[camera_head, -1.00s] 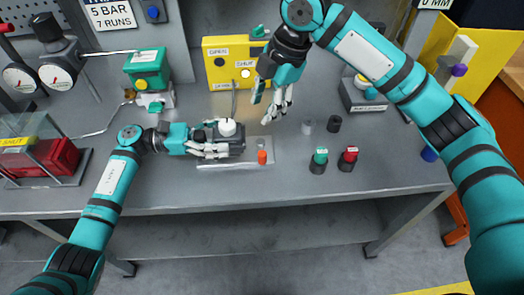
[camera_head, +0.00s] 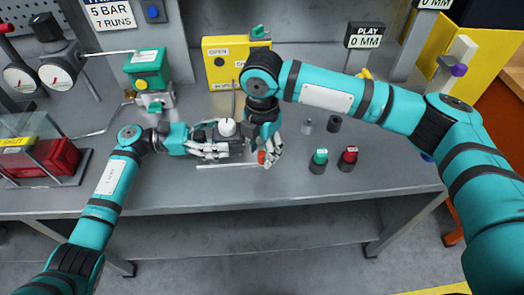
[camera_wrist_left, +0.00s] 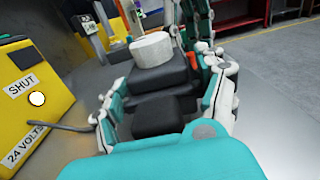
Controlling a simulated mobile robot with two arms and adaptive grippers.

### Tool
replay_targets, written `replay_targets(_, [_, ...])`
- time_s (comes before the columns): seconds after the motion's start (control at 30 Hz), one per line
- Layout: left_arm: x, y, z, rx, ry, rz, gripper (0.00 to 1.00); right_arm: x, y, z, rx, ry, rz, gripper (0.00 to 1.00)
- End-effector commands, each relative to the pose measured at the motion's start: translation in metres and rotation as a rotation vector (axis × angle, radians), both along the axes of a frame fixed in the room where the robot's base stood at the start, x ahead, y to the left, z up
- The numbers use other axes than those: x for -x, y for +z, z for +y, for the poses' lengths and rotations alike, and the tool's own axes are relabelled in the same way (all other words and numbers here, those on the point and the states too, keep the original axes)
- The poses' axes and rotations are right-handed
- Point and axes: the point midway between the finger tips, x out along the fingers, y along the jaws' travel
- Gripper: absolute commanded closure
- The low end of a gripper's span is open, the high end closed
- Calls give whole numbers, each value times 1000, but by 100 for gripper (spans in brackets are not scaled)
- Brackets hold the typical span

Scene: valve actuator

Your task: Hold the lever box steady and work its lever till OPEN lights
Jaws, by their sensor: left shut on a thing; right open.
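The lever box (camera_head: 234,138) is a dark block with a white round knob (camera_head: 228,127), on a light plate on the bench. My left gripper (camera_head: 214,150) is shut on it; the left wrist view shows the fingers on both sides of the dark block (camera_wrist_left: 150,78). My right gripper (camera_head: 270,158) is open at the box's right end, beside a small orange-red piece (camera_head: 261,157); I cannot tell whether they touch. The yellow lamp box (camera_head: 212,82) stands behind. Its OPEN lamp (camera_head: 219,62) is dark. Its SHUT lamp (camera_wrist_left: 37,99) glows white in the left wrist view.
A green button (camera_head: 320,156) and a red button (camera_head: 350,153) stand at right, with two small cylinders (camera_head: 334,124) behind them. A green valve unit (camera_head: 148,70) and gauges stand at back left.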

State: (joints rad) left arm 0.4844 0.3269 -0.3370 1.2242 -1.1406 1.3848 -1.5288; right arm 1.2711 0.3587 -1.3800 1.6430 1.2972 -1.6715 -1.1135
Motion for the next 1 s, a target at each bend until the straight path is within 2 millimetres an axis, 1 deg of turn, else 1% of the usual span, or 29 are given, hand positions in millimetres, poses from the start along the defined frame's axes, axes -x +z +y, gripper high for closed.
replay_targets(0.03, [-1,-4,1,-9,5,1,85,0,-5,0,0,-1,0,56])
replay_targets(0.17, [-1,-4,1,-9,5,1,85,-1,-12,0,0,-1,-1,56])
replay_targets(0.43, [-1,-4,1,-9,6,0,85,0,-13,0,0,-1,-1,56])
replay_targets(0.47, [-1,-4,1,-9,6,0,85,0,-13,0,0,-1,-1,59])
replay_targets(0.77, [-1,-4,1,-9,6,0,85,0,-13,0,-1,-1,-1,98])
replay_targets(0.8, [-1,-4,1,-9,5,0,85,0,-13,0,-1,-1,-1,100])
replay_targets(1.0, [-1,-4,1,-9,5,0,85,0,-13,0,-1,-1,-1,100])
